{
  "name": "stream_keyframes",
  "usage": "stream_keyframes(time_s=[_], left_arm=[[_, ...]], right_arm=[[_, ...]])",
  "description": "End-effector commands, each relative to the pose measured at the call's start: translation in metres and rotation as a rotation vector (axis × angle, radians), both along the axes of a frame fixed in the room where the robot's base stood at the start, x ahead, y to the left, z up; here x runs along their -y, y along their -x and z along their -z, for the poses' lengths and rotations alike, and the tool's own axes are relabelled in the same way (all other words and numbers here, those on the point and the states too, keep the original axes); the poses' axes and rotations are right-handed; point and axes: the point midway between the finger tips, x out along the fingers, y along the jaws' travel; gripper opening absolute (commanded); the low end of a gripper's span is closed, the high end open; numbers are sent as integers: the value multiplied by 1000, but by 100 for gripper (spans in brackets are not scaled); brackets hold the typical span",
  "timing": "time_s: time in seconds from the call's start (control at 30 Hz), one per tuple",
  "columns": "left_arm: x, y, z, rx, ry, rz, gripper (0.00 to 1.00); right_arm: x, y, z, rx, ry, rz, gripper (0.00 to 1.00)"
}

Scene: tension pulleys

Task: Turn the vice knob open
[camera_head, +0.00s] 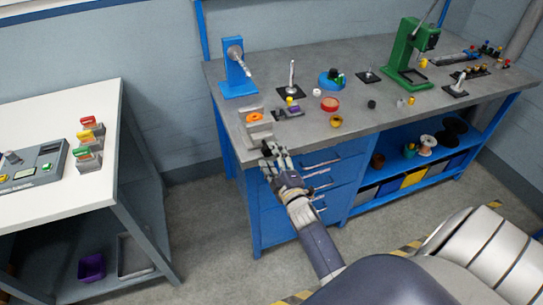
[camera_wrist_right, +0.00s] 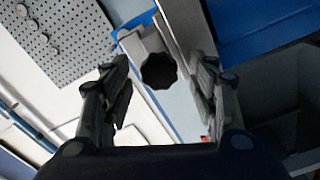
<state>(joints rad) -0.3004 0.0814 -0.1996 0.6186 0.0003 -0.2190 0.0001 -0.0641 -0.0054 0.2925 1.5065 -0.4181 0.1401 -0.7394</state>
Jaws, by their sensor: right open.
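The grey vice (camera_head: 259,134) stands at the front left edge of the workbench, with an orange round part (camera_head: 254,117) at its top. My right gripper (camera_head: 272,154) is just in front of the vice, at the bench's front edge. In the right wrist view the dark, lobed vice knob (camera_wrist_right: 159,71) lies ahead, between the two open fingers (camera_wrist_right: 163,100). Gaps show on both sides of the knob, and no finger visibly touches it. In the head view the knob is hard to make out beside the gripper. My left gripper is not in view.
The grey workbench (camera_head: 330,122) has blue drawers (camera_head: 325,190) under its front edge. A blue stand (camera_head: 238,75), a green press (camera_head: 408,55) and several small parts are on it. A white table (camera_head: 60,150) stands at left, with open floor between.

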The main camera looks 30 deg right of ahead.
Motion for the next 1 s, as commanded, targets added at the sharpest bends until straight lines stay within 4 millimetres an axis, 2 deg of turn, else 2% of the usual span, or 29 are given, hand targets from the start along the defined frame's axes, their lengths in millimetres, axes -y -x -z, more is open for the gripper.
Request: stream_keyframes(time_s=[0.3,0.5,0.7,1.0], left_arm=[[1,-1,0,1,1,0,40],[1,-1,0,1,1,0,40],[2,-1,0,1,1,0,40],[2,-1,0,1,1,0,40]], right_arm=[[-15,64,2,-5,-1,1,54],[-22,94,1,-3,-1,1,54],[-25,106,0,0,0,1,54],[-26,106,0,0,0,0,54]])
